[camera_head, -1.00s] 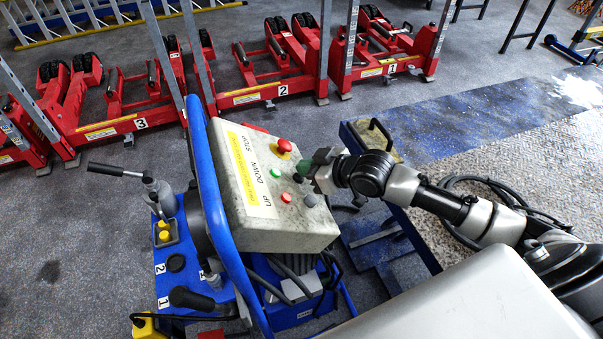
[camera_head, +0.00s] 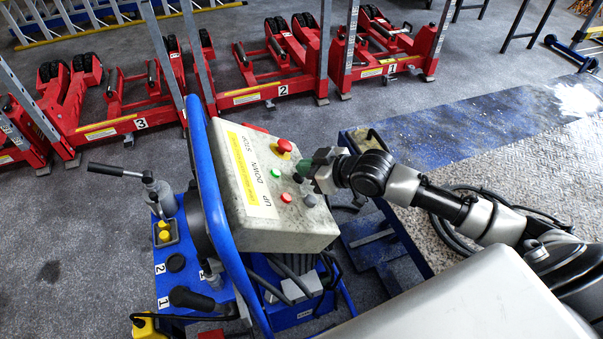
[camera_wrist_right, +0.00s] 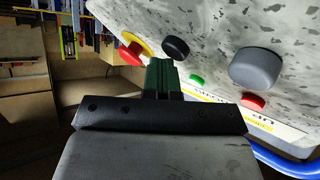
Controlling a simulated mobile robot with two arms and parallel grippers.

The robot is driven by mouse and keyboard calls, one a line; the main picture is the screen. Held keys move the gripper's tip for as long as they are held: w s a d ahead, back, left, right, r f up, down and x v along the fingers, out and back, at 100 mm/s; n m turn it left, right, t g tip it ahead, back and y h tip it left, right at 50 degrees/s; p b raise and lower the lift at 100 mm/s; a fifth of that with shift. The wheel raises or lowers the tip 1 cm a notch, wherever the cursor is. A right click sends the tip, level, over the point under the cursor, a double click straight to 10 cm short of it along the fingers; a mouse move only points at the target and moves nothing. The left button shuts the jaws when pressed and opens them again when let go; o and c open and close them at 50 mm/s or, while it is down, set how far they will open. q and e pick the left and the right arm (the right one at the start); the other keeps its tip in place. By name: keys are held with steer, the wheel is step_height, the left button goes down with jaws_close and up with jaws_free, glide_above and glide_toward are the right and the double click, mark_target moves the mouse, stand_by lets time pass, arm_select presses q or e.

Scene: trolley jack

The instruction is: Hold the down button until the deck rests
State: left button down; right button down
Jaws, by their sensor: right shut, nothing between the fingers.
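A black button (camera_head: 297,178), level with the word DOWN, sits beside a green one (camera_head: 276,173). My right gripper (camera_head: 304,168) is shut and empty, its green fingertips right at the black button. In the wrist view the fingertips (camera_wrist_right: 160,68) lie just beside or against the black button (camera_wrist_right: 175,48); I cannot tell whether it is pressed. The deck (camera_head: 480,162), patterned metal plate with a blue end, lies to the right; its underside support is hidden. My left gripper is not in view.
The red stop knob (camera_head: 284,147) with its yellow collar is close to the fingertips. A red button (camera_head: 286,197) and a grey button (camera_head: 309,200) are nearer me. A blue frame tube (camera_head: 207,180) stands left of the box. Red jacks (camera_head: 275,85) line the back.

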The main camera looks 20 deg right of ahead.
steer(key=shift+d+r+p, duration=0.6)
steer(key=shift+r+p, duration=0.05)
steer(key=shift+r, duration=0.1)
steer(key=shift+s+d+r+p, duration=0.1)
steer(key=shift+d+r+p, duration=0.65)
steer(key=shift+r, duration=0.25)
steer(key=shift+d+r+p, duration=0.6)
steer(key=shift+d+r, duration=0.15)
steer(key=shift+r, duration=0.2)
stand_by(0.6)
